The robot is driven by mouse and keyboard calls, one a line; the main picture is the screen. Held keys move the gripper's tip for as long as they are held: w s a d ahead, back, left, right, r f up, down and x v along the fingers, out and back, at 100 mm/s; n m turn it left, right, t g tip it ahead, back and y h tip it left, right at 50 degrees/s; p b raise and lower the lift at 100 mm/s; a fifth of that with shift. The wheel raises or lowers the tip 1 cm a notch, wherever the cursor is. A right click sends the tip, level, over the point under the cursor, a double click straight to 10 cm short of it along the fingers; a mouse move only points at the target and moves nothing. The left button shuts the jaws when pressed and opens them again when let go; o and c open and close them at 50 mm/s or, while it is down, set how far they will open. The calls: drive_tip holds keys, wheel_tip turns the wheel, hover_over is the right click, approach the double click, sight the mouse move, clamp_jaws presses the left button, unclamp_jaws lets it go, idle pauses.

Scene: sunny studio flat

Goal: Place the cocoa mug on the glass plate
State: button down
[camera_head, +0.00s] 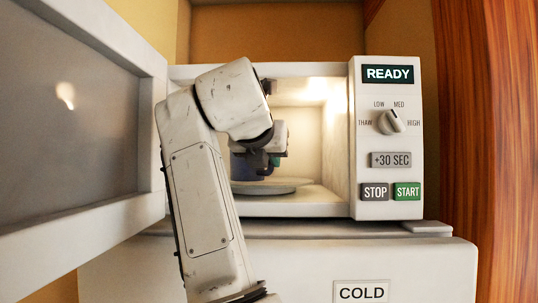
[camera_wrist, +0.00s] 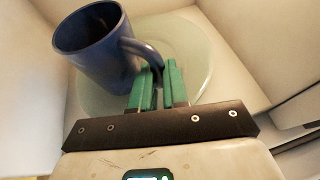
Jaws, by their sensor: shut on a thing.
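The dark blue cocoa mug (camera_wrist: 98,55) is upright or slightly tilted in the wrist view, with its handle toward my gripper. My gripper (camera_wrist: 157,80), with green fingers, is shut on the mug's handle. The glass plate (camera_wrist: 195,55) is pale and round, below the mug inside the microwave. In the head view the mug (camera_head: 246,167) is partly hidden behind my gripper (camera_head: 270,168), over the left part of the plate (camera_head: 285,186). I cannot tell whether the mug touches the plate. The inside of the mug looks dark.
The microwave (camera_head: 360,210) has its door (camera_head: 75,120) swung open at the left. Its panel (camera_head: 388,150) at the right reads READY. The cavity's right wall (camera_head: 337,140) leaves free room beside the plate. A white unit marked COLD (camera_head: 361,291) is below.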

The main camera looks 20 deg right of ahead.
drive_tip(key=shift+f, duration=0.1)
drive_tip(key=c, duration=1.1)
unclamp_jaws()
drive_tip(key=shift+r, duration=0.2)
drive_tip(key=shift+s+a, duration=0.2)
drive_tip(key=shift+s, duration=0.15)
drive_tip(key=b+v, duration=0.3)
drive_tip(key=v, duration=0.8)
drive_tip(key=shift+s+a+r+b, duration=0.1)
drive_tip(key=shift+b, duration=0.25)
